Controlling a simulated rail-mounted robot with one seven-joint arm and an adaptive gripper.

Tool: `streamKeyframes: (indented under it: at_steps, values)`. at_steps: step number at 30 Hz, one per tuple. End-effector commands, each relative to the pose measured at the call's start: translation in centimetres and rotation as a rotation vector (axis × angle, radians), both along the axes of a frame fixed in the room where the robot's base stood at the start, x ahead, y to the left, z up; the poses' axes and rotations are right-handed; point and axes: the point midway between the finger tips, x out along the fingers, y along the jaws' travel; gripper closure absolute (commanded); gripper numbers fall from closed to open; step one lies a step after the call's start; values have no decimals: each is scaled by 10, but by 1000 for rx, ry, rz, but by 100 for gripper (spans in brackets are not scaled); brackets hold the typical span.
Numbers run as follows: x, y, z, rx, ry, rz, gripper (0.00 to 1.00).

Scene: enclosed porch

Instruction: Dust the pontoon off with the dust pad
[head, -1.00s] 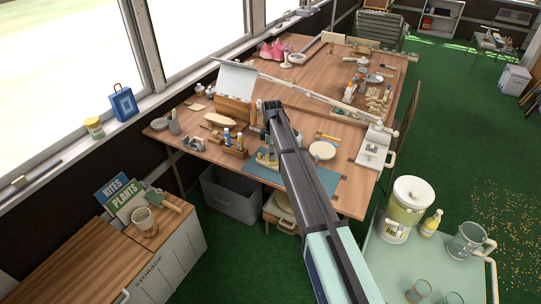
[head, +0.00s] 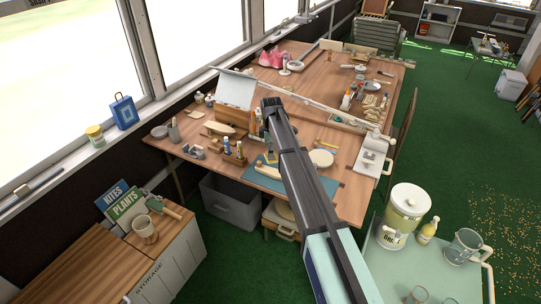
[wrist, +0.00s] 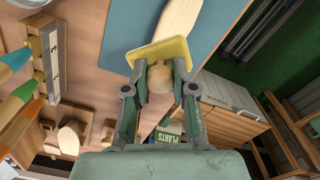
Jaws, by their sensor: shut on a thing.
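The dust pad is a yellow rectangular pad (wrist: 158,52) with a rounded wooden knob. In the wrist view, my gripper (wrist: 158,76) is shut on the knob, a finger on each side. A pale, smooth wooden piece with a rounded end, which looks like the pontoon (wrist: 168,20), lies on the blue mat (wrist: 118,22) just beyond the pad and is partly covered by it. I cannot tell whether the pad touches it. In the head view, my arm hides most of the gripper; the pontoon (head: 266,173) shows small on the mat.
A wooden rack of bottles (head: 232,152) stands left of the mat, with another pale hull-shaped piece (head: 219,128) behind it. A round pale disc (head: 321,158) lies right of my arm. A grey bin (head: 232,203) sits under the table.

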Motion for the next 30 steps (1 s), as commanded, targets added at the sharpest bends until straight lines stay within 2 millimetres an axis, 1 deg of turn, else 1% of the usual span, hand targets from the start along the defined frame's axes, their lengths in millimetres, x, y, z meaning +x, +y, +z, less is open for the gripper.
streamKeyframes:
  at_steps: [1, 3, 9, 30]
  values:
    - [0, 0, 7, 0, 0, -1, 100]
    - [0, -1, 13, 0, 0, -1, 100]
    - [0, -2, 25, 0, 0, -2, 100]
    - [0, -2, 26, 0, 0, -2, 100]
